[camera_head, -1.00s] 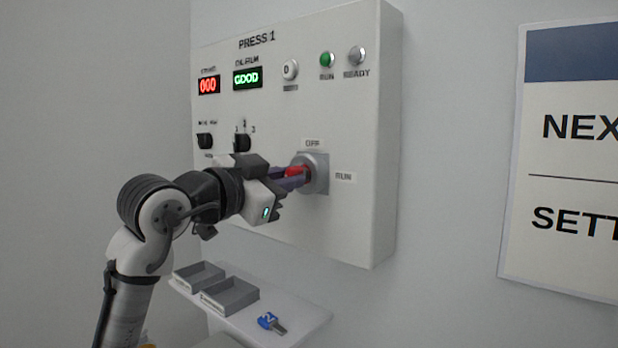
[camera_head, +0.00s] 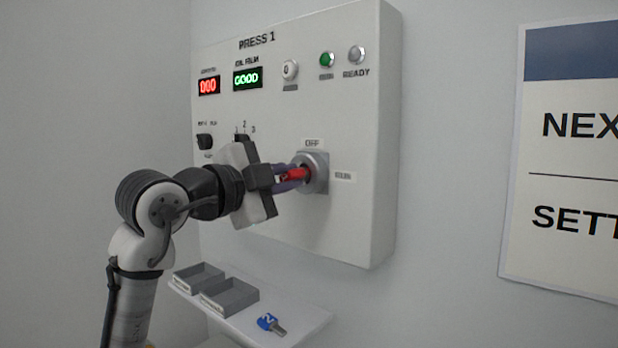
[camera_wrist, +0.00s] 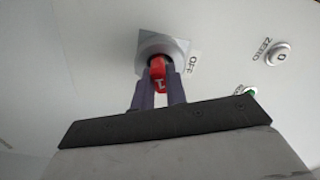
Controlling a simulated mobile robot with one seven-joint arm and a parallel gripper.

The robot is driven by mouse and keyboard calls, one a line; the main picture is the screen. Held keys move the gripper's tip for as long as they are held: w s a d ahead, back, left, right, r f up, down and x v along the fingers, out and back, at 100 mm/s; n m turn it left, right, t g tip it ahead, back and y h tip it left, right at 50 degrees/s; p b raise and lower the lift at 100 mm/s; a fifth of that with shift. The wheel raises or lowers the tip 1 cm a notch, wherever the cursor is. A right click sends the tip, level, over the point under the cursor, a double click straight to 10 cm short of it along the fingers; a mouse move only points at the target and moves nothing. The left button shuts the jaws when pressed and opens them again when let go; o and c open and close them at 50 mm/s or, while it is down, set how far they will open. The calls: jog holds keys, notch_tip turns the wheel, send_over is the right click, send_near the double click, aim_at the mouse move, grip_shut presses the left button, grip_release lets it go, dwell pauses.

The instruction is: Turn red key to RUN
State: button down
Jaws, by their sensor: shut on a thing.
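The red key (camera_head: 297,175) sits in the grey switch (camera_head: 320,172) on the front of the panel. The OFF label (camera_head: 312,143) is above the switch and the RUN label (camera_head: 344,177) is to its right. My gripper (camera_head: 287,178) is shut on the red key, its fingers on either side of the key's head. In the wrist view the red key (camera_wrist: 158,72) shows between the two fingers, with a mark like a 1 on it. The OFF label (camera_wrist: 193,62) is right of the switch there. The key's slot is hidden.
The PRESS 1 panel (camera_head: 375,120) has a red display (camera_head: 208,86), a green GOOD display (camera_head: 247,78), a green lamp (camera_head: 326,60) and a grey READY lamp (camera_head: 356,55). Below, a shelf (camera_head: 300,322) holds two grey trays (camera_head: 230,297) and a blue key (camera_head: 270,323).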

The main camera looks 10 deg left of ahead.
jog(key=shift+m, duration=0.4)
jog(key=m, duration=0.6)
jog(key=shift+b, duration=0.3)
jog(key=c, duration=1.3)
grip_release()
jog(key=shift+c, duration=0.2)
jog(key=shift+a, duration=0.1)
